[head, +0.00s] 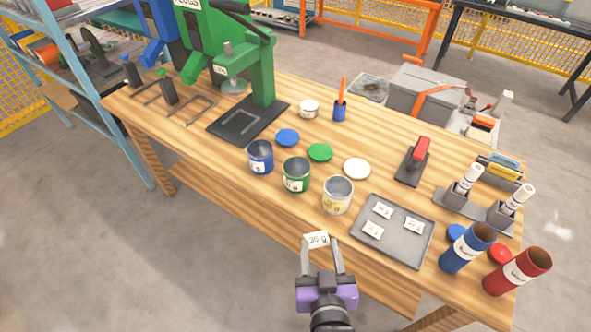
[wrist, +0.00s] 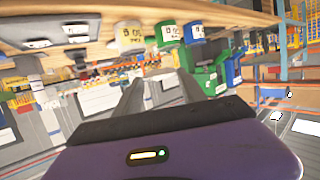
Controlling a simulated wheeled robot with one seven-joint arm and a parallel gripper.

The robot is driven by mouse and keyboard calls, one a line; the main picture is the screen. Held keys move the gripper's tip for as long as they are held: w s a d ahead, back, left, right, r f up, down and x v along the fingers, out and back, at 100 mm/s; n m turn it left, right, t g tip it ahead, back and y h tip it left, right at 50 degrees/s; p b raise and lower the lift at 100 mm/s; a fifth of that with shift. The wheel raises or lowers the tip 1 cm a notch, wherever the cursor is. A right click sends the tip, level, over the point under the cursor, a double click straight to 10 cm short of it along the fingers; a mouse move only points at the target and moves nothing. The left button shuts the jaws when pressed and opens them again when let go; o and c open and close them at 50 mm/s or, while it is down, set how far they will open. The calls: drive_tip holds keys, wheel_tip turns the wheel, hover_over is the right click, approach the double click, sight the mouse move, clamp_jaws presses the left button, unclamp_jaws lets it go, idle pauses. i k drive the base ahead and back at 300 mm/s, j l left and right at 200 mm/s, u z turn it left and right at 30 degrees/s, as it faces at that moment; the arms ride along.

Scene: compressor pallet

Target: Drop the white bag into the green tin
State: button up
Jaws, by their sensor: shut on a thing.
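My gripper (head: 321,246) is shut on a white bag (head: 316,239) marked 30 g, held at the fingertips off the table's front edge. The green tin (head: 296,174) stands open on the table, farther back and a little left of the bag. It stands between the blue tin (head: 260,156) and the pale tin with a yellow mark (head: 337,195). In the wrist view the green tin (wrist: 168,33) shows near the top, beyond the fingers. The bag is not clear in that view.
A grey tray (head: 393,258) with several white bags lies right of the tins. Blue, green and white lids (head: 357,169) lie behind the tins. A green press (head: 262,75) stands at the back left.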

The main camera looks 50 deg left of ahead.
sight(294, 187)
drive_tip(key=i+j, duration=0.2)
drive_tip(key=j, duration=0.15)
drive_tip(key=i+j, duration=0.2)
drive_tip(key=j, duration=0.15)
drive_tip(key=i+j, duration=0.15)
drive_tip(key=j, duration=0.15)
